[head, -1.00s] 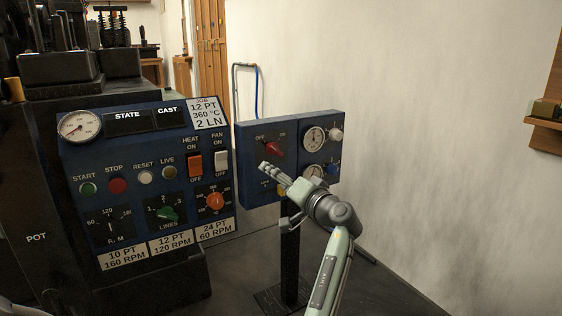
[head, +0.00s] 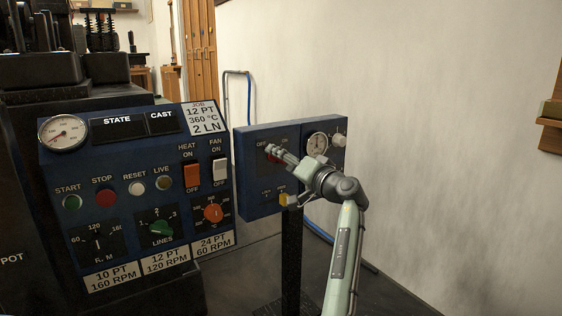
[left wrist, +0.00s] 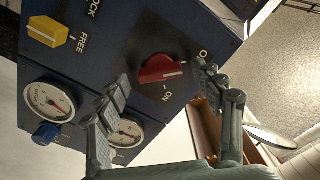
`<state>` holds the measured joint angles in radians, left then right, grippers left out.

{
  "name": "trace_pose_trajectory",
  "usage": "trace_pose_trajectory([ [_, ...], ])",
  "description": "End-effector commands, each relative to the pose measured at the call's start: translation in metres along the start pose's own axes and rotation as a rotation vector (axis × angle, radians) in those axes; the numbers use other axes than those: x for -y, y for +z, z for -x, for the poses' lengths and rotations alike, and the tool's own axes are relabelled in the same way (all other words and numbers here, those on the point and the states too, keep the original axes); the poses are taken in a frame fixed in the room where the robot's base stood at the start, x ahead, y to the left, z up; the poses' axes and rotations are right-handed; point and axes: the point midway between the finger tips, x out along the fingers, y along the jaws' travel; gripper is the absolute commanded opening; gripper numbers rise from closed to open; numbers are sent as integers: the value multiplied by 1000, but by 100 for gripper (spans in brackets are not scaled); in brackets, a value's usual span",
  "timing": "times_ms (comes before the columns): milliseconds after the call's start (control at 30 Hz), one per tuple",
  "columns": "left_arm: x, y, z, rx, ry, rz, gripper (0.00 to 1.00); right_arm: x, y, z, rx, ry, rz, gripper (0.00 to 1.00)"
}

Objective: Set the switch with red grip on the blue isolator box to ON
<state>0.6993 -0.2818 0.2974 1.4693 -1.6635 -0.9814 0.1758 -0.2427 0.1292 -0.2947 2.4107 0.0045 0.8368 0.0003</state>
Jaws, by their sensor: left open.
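The blue isolator box (head: 250,201) stands on a black post. Its red-grip switch (left wrist: 156,71) shows in the left wrist view, with the white line on the grip pointing between the OFF and ON labels, nearer OFF. In the head view, fingers largely cover this switch. My left gripper (head: 270,151) is in front of the box face. In the left wrist view, its open fingers (left wrist: 161,92) are spread with the red grip beyond and between the tips. I cannot tell whether either finger touches it. My right gripper is not in view.
A yellow LOCK/FREE switch (left wrist: 47,31) is low on the box. Gauges (head: 317,144) and knobs sit on its right side. A caster control panel (head: 126,190) with buttons and switches stands close at left.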

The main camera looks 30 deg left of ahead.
Motion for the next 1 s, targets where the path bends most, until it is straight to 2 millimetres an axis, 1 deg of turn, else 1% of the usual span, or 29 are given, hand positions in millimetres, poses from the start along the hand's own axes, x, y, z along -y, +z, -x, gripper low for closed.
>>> trace_pose_trajectory([
  [33, 0, 0, -6, 1, -1, 0, 67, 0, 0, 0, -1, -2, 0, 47],
  [133, 0, 0, -11, 0, 1, 0, 67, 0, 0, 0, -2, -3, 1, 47],
  [400, 0, 0, -13, 0, 1, 0, 67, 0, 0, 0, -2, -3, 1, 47],
  [467, 0, 0, -13, 0, 1, 0, 61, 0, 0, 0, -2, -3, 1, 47],
  [800, 0, 0, -13, 0, 1, 0, 19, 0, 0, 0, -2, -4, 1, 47],
  [833, 0, 0, -13, 0, 1, 0, 17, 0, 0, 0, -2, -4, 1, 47],
  [1000, 0, 0, -13, 1, 1, -10, 17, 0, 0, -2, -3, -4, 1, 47],
])
